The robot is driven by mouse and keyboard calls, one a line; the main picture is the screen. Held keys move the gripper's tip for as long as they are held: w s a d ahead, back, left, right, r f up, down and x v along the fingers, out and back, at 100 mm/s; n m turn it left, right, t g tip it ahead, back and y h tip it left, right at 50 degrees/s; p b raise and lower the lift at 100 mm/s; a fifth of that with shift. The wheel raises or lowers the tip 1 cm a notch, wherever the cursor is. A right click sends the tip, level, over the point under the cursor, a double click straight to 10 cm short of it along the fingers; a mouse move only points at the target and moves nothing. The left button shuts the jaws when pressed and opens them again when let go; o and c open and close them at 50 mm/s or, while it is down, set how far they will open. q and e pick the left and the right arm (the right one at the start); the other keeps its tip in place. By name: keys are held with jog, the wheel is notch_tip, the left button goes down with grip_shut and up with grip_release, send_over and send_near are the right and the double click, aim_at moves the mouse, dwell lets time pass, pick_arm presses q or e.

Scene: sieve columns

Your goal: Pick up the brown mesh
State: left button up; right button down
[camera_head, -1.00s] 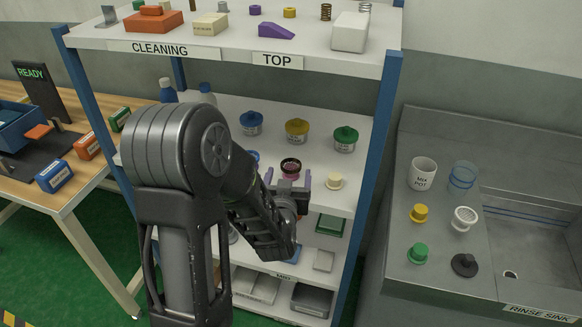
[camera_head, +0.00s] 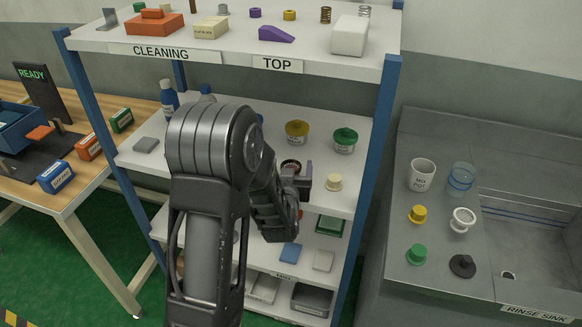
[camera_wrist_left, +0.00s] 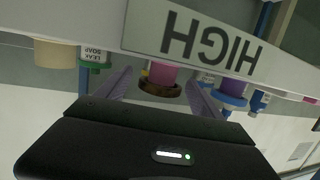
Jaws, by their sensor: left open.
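The brown mesh is a dark brown ring (camera_head: 291,164) on the middle shelf, partly hidden by my left gripper in the head view. In the left wrist view, which is upside down, the brown ring (camera_wrist_left: 160,90) sits against a pink cylinder (camera_wrist_left: 162,73). My left gripper (camera_head: 298,179) is in front of it at the shelf's edge. In the wrist view its fingers (camera_wrist_left: 158,98) are open and spread on either side of the ring, with gaps between. Contact does not show. My right gripper is not in view.
A cream piece (camera_head: 334,182) stands just right of the gripper. The top shelf (camera_head: 350,63) overhangs, and a blue post (camera_head: 384,130) bounds the right. A sink counter (camera_head: 440,282) holds several small parts.

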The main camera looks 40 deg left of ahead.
aim_at(291, 166)
pick_arm(q)
jog(key=shift+c, duration=0.2)
jog(key=c, duration=1.4)
jog(key=shift+o, duration=0.2)
jog(key=shift+r, duration=0.15)
notch_tip(291, 166, up, 10)
jog(key=shift+f+p, duration=0.1)
jog(key=shift+p, duration=0.4)
